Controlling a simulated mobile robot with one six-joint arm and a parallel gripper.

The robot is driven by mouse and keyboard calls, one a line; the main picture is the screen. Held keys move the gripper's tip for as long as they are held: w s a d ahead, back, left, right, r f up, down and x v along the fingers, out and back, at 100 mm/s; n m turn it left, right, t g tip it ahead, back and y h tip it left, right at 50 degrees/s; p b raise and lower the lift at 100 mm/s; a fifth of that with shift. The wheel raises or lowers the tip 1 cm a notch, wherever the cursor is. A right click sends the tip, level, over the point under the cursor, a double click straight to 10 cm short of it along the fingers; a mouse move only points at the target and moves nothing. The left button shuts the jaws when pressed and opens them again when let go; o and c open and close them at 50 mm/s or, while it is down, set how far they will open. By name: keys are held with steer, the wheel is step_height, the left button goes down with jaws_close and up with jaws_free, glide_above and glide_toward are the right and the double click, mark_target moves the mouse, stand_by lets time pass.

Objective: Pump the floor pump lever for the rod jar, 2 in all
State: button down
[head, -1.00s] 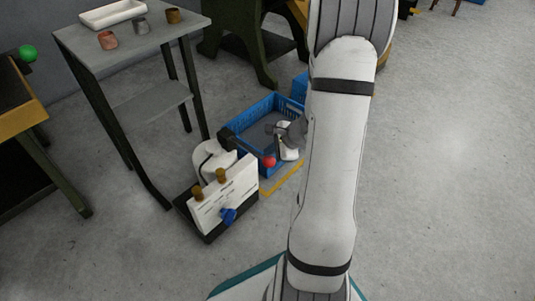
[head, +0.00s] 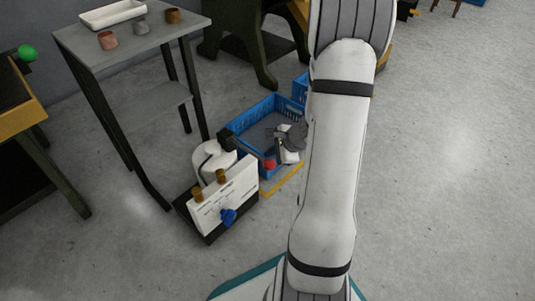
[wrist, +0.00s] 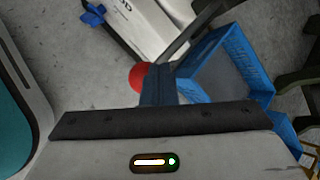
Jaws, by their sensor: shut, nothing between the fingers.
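The floor pump (head: 225,200) is a white upright panel on a black base with brass-coloured knobs and a blue valve handle (head: 229,216). Its dark lever (head: 247,153) slopes out to the right and ends in a red ball (head: 269,164). The ball also shows in the wrist view (wrist: 137,77), just left of my fingers. My gripper (head: 278,158) is beside the ball end of the lever. In the wrist view my fingers (wrist: 158,80) are together and empty, seen over the lever's end. I cannot tell whether they touch it. Part of the pump is cut off in the wrist view.
A blue crate (head: 240,126) stands on the floor just behind the lever. A bench with a green ball (head: 27,53) is at the left. The floor at the right is clear.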

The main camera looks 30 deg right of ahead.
mark_target(272, 162)
steer(key=shift+s+d+f, duration=0.1)
steer(key=shift+s+f, duration=0.05)
steer(key=shift+f, duration=0.75)
steer(key=shift+s+f, duration=0.15)
steer(key=shift+f, duration=0.75)
stand_by(1.2)
stand_by(0.4)
steer(key=shift+w+a+r+p, duration=0.1)
steer(key=shift+w+r+p, duration=0.1)
steer(key=shift+r+p, duration=0.8)
steer(key=shift+w+a+r+p, duration=0.15)
steer(key=shift+r+p, duration=0.5)
steer(key=shift+r, duration=0.75)
steer(key=shift+w+d+r+p, duration=0.1)
steer(key=shift+w+r+p, duration=0.15)
steer(key=shift+r+p, duration=0.75)
steer(key=shift+r, duration=0.25)
steer(key=shift+w+a+r+p, duration=0.1)
steer(key=shift+w+r+p, duration=0.05)
steer(key=shift+r+p, duration=0.9)
steer(key=shift+w+a+r+p, duration=0.15)
steer(key=shift+r+p, duration=0.45)
steer(key=shift+r, duration=0.8)
